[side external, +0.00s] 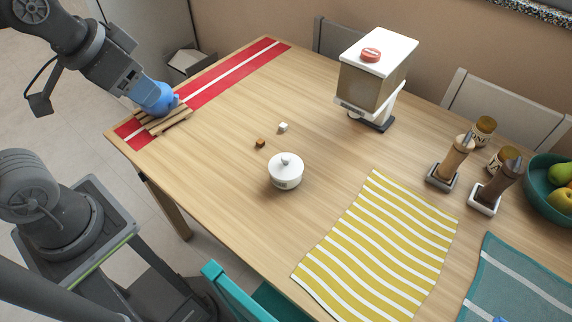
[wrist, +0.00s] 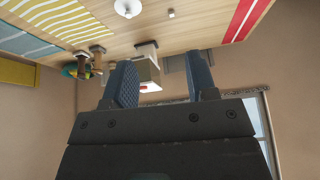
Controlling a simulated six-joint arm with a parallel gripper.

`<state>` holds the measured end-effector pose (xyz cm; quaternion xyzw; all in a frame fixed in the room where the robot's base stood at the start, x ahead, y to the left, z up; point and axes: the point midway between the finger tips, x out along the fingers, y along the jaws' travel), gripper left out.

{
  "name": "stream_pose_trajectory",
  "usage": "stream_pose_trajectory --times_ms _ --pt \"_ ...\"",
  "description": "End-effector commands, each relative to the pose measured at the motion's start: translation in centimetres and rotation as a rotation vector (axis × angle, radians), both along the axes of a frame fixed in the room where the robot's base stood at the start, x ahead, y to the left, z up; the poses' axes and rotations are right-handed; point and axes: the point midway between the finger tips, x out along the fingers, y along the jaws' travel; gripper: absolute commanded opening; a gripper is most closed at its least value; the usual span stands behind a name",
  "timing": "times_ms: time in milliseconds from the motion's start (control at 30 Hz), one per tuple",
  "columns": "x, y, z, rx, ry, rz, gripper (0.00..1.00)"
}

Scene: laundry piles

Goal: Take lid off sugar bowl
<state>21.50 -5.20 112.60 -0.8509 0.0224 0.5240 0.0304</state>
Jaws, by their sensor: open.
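The white sugar bowl (side external: 286,182) stands upright near the middle of the wooden table, with its white lid (side external: 285,162) on top and a small grey knob at the lid's centre. The bowl also shows at the top edge of the wrist view (wrist: 128,8), partly cut off. My gripper (side external: 170,101) is at the table's far left, above a slatted wooden trivet and well apart from the bowl. In the wrist view its two blue fingers (wrist: 162,82) are spread with nothing held between them.
The trivet (side external: 165,121) lies on a red striped runner (side external: 225,82). A brown and a white cube (side external: 283,127) sit behind the bowl. A dispenser (side external: 372,78), grinders (side external: 457,160), jars, a fruit bowl (side external: 545,192) and a yellow striped cloth (side external: 385,250) are to the right.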

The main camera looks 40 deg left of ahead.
Motion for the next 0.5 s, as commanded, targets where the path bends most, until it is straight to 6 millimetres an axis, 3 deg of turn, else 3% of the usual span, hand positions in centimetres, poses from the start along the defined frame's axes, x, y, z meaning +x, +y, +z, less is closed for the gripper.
stream_pose_trajectory --times_ms 267,500 --pt "7.7 -2.6 -0.5 0.143 0.147 -0.413 0.52" --pt "14.8 -6.3 -4.5 0.248 0.262 -0.823 0.52"
